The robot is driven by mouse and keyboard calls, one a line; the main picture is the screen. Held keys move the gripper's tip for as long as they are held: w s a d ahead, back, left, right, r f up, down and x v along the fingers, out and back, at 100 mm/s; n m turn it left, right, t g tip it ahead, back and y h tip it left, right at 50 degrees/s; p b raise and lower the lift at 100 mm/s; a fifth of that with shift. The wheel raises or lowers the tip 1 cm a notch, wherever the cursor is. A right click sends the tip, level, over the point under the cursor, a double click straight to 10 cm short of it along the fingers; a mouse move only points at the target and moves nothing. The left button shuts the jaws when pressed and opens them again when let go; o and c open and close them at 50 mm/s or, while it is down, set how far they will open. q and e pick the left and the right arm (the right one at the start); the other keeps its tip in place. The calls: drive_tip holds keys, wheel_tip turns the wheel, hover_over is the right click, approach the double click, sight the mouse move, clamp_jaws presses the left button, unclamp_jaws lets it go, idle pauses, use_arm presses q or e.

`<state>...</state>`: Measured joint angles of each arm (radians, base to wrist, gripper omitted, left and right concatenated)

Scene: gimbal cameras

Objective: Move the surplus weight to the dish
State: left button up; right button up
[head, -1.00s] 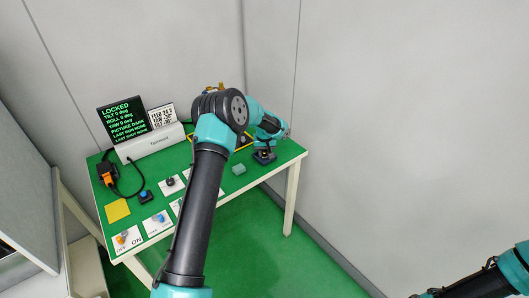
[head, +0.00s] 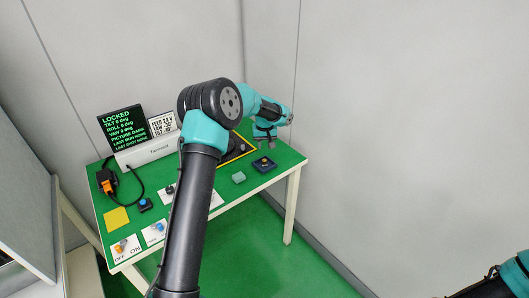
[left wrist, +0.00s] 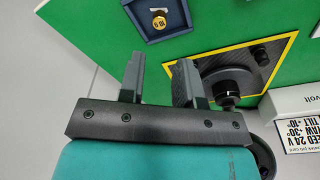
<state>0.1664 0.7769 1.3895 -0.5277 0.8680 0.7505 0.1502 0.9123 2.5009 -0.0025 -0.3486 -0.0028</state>
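A small brass weight (left wrist: 159,20) with a marking on top lies in the blue dish (left wrist: 183,8) in the left wrist view. The dish also shows in the head view (head: 268,168), near the table's right end. My left gripper (head: 265,144) is above and behind the dish, clear of it. In the left wrist view its two fingers (left wrist: 158,82) are apart with nothing between them. A black round mount (left wrist: 228,82) with a knob sits inside a yellow border; my left arm partly hides it in the head view. My right gripper is out of view.
A grey-green block (head: 238,178) lies left of the dish. A screen reading LOCKED (head: 124,129) and a feed sign (head: 162,124) stand at the back. A yellow pad (head: 116,218), blue button (head: 145,204) and switch cards (head: 126,249) are at the left.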

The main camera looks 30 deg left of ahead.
use_arm(q)
drive_tip(key=shift+s+r, duration=0.1)
drive_tip(key=shift+r, duration=0.85)
drive_tip(key=shift+d, duration=0.1)
drive_tip(key=s+d+f+m+h, duration=0.2)
drive_tip(key=s+d+f, duration=0.5)
drive_tip(key=f, duration=0.3)
drive_tip(key=s+d+f+m+h, duration=0.2)
drive_tip(key=s+d+f, duration=0.6)
drive_tip(key=f, duration=0.2)
drive_tip(key=s+d+f, duration=0.2)
drive_tip(key=s+d, duration=0.1)
drive_tip(key=s, duration=0.8)
drive_tip(key=s+d+f+m, duration=0.1)
drive_tip(key=s+d+f, duration=0.1)
drive_tip(key=s, duration=0.8)
drive_tip(key=shift+s+d+f+h, duration=0.3)
drive_tip(key=shift+s+d+f, duration=0.1)
drive_tip(key=shift+d, duration=0.45)
drive_tip(key=shift+c, duration=0.5)
